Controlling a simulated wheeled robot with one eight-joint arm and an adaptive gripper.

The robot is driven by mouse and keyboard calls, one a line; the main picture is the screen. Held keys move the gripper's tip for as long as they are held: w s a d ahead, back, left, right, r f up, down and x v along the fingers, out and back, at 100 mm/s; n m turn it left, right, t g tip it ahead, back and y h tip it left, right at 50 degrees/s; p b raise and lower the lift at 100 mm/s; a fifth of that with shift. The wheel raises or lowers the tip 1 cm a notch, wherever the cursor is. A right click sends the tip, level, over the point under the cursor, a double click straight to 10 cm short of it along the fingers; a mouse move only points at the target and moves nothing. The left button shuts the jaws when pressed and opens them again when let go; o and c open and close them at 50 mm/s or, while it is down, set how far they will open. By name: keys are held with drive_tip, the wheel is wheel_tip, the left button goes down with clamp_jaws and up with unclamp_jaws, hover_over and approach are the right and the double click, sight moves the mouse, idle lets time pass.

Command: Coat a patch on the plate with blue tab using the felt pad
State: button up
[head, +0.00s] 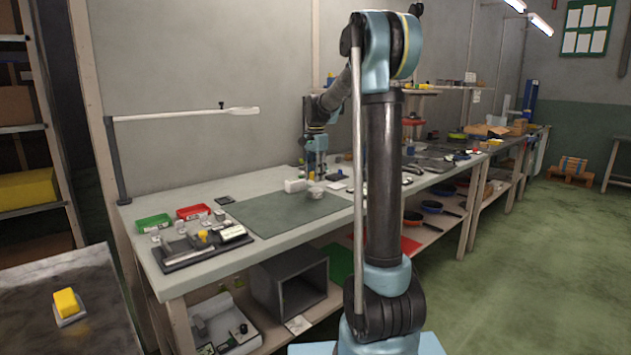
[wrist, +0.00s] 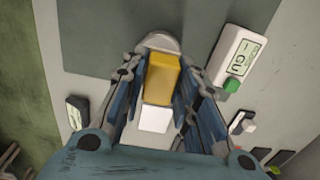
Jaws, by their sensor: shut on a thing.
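My gripper (wrist: 158,105) is shut on a yellow block (wrist: 162,75) with a white face (wrist: 155,119). It may be the felt pad, but I cannot tell for sure. In the head view my gripper (head: 316,172) hangs over the bench by the right end of the grey-green mat (head: 285,212). A rounded grey thing (wrist: 160,41) shows just beyond the block in the wrist view; whether they touch is unclear. I cannot make out a plate with a blue tab in either view.
A white device with a green knob (wrist: 236,62) lies beside the mat. A black item with a label (wrist: 77,112) lies near the bench's front edge. Red (head: 193,211) and green (head: 152,222) trays stand at left. Another yellow block (head: 66,302) sits on the dark table. The mat's middle is clear.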

drive_tip(key=shift+r, duration=1.65)
